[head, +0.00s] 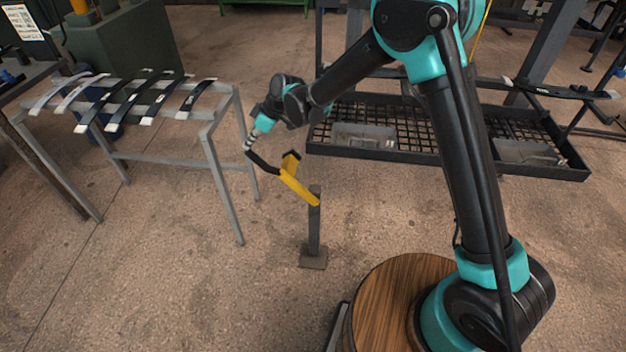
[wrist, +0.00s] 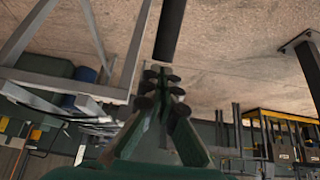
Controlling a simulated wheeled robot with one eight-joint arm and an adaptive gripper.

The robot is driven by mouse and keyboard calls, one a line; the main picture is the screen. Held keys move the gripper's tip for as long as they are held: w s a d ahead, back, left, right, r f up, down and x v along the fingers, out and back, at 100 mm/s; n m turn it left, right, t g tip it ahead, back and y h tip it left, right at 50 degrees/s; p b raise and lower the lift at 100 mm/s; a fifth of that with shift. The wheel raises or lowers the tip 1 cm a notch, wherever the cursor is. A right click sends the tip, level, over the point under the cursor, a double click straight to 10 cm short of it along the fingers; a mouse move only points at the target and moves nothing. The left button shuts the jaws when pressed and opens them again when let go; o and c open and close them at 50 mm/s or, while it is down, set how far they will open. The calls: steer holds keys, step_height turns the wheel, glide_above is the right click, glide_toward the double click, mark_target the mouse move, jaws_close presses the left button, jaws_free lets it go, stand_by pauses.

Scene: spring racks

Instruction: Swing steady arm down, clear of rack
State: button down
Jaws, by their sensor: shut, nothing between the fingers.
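The steady arm (head: 298,187) is a yellow bar on a short dark post (head: 314,225) standing on the floor. It rises to the left from the post, with a dark block at its upper end. A black bar (head: 262,164) runs left from it towards my fingertips. My gripper (head: 249,146) is at the bar's free end; it is shut and empty. In the wrist view my gripper (wrist: 160,80) has its fingertips together, and a black bar (wrist: 171,30) lies just beyond them. I cannot tell whether they touch. The grey rack (head: 208,130) stands left of my gripper.
Several dark leaf springs (head: 118,106) with pale ends lie across the rack. A black mesh tray (head: 450,160) stands behind my arm, with another spring (head: 560,91) above its right side. A round wooden top (head: 385,300) is at the front.

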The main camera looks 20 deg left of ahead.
steer(key=shift+s+a, duration=0.1)
steer(key=shift+a, duration=0.4)
steer(key=shift+w+d, duration=0.25)
steer(key=shift+d, duration=0.7)
steer(key=shift+w+d, duration=0.2)
steer(key=shift+d, duration=0.8)
steer(key=shift+w+d, duration=0.25)
steer(key=shift+d, duration=0.7)
